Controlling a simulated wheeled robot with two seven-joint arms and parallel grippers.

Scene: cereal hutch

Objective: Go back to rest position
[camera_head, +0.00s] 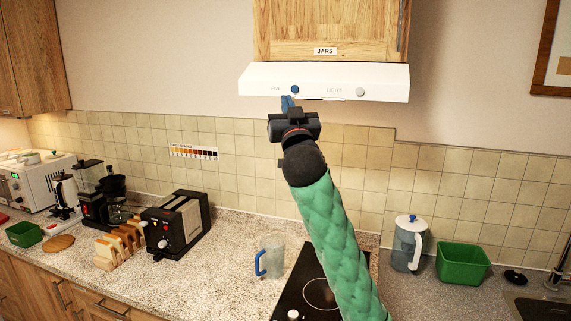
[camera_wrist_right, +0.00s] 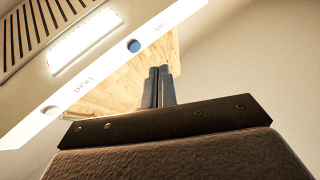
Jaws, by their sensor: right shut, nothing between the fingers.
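My right gripper (camera_head: 288,103) is raised in front of the white range hood (camera_head: 390,82), its arm in a green sleeve coming up from the bottom of the head view. Its blue-grey fingers are together and empty, just below the hood's blue knob (camera_head: 295,90). In the right wrist view the closed fingers (camera_wrist_right: 158,88) point up beside the hood's front (camera_wrist_right: 100,80), near the blue knob (camera_wrist_right: 133,46). I cannot tell whether they touch the hood. My left gripper is not in view.
Below lie the speckled counter (camera_head: 235,235) and a black hob (camera_head: 300,285). A clear jug (camera_head: 272,252) stands left of the hob. A black toaster (camera_head: 178,225) is further left. A pitcher (camera_head: 408,245) and green bin (camera_head: 463,264) are at right. The jars cupboard (camera_head: 330,25) is above the hood.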

